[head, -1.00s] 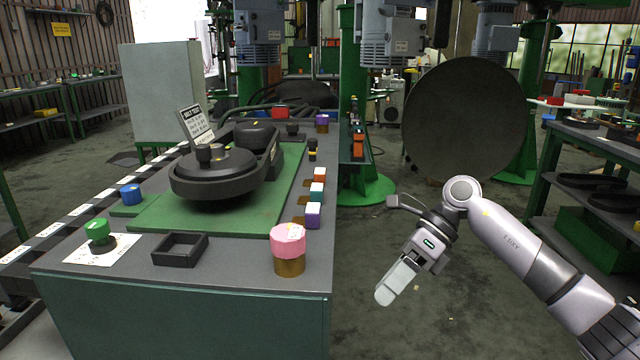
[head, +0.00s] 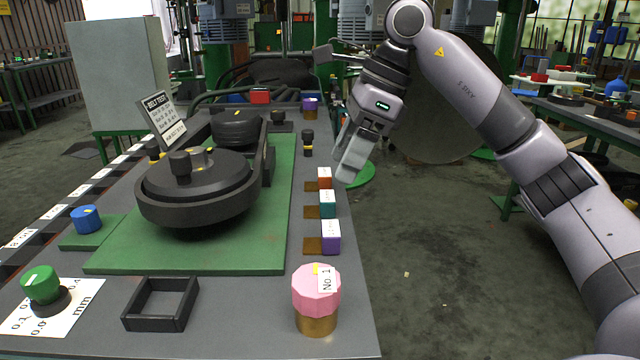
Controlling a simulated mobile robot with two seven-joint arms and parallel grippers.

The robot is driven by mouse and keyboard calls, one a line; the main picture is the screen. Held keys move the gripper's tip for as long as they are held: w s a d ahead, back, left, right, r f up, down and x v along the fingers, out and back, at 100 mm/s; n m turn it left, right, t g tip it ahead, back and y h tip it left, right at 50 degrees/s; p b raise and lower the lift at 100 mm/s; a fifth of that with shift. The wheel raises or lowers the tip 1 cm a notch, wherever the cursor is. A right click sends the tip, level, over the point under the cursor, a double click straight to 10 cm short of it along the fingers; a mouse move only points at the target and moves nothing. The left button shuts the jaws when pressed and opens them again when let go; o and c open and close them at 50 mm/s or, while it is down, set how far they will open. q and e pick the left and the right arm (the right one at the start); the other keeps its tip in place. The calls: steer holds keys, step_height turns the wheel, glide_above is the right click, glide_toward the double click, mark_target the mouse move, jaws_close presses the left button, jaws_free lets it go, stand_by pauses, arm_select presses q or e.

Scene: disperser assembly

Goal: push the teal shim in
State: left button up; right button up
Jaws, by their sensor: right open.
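The teal shim (head: 328,204) is a small block at the right edge of the bench, in the middle of a row of three. An orange-red block (head: 325,178) stands behind it and a purple block (head: 332,237) in front. Each has a brown patch on its left side. My right gripper (head: 347,170) is open and empty. In the picture its fingertips are just right of the orange-red block, above and to the right of the teal shim. I cannot tell how far they are from the blocks. My left gripper is not in view.
A black belt device (head: 195,190) stands on a green plate (head: 110,258) left of the blocks. A pink knob (head: 316,288) on a brass base and an empty black tray (head: 160,303) are near the front. Right of the bench is open floor.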

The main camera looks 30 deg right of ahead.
mark_target(329, 196)
steer(key=x, duration=0.2)
steer(key=b+x, duration=0.1)
steer(key=x, duration=0.2)
steer(key=shift+s+f, duration=0.15)
steer(key=shift+s, duration=0.05)
steer(key=shift+w+a+f, duration=0.2)
steer(key=shift+a+f, duration=0.1)
steer(key=shift+f, duration=0.3)
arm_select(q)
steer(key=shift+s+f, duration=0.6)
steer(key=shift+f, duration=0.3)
